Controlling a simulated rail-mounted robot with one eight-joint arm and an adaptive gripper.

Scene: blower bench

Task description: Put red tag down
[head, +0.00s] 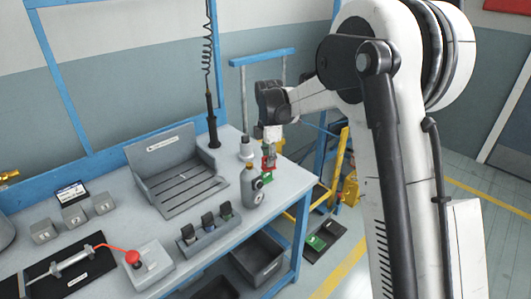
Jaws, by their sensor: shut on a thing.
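The red tag (268,162) is a small red shape just below my gripper (271,148), near the right end of the grey bench (226,232). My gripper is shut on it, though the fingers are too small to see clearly. A small green patch shows beside the red. I cannot tell whether the tag touches the bench top.
A white-grey cylinder (246,148) stands left of my gripper. A slatted grey tray (178,185) and a holder with several dark-topped pieces (209,232) sit further left. A red-knobbed box (148,266) is at the front. Dark bins (258,257) hang below the bench.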

